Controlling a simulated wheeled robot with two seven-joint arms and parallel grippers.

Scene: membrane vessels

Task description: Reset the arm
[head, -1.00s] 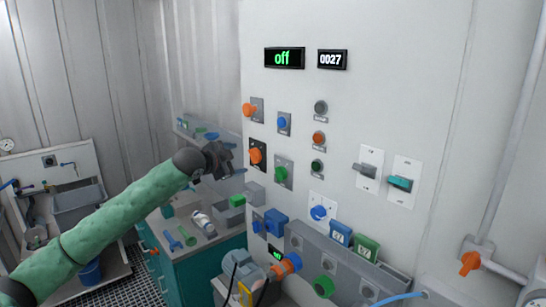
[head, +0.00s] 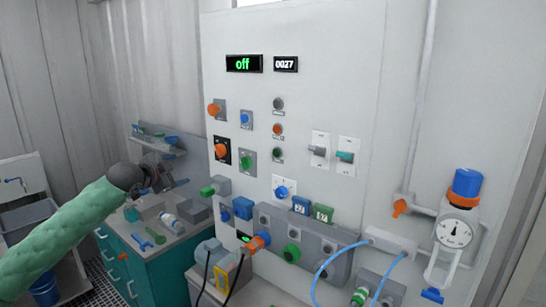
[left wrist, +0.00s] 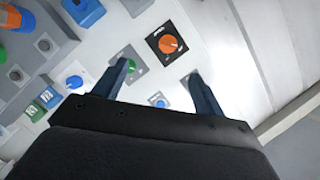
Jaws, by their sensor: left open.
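My left arm, in a green sleeve, comes in from the left in the head view. Its dark gripper (head: 165,178) is left of the white control panel (head: 330,110). In the left wrist view the two fingers (left wrist: 160,85) are spread apart with nothing between them. Beyond them that view shows the panel with an orange knob (left wrist: 168,44) on a black plate and a small blue knob (left wrist: 160,103). The gripper appears clear of the panel, though the exact gap is hard to tell. My right gripper is not in view.
A teal cabinet (head: 150,270) with small tools and bottles on top stands below the gripper. A grey box (head: 310,240) with valves and blue hoses juts from the lower panel. A gauge with a blue cap (head: 467,183) is at the right. A display (head: 244,64) reads "off".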

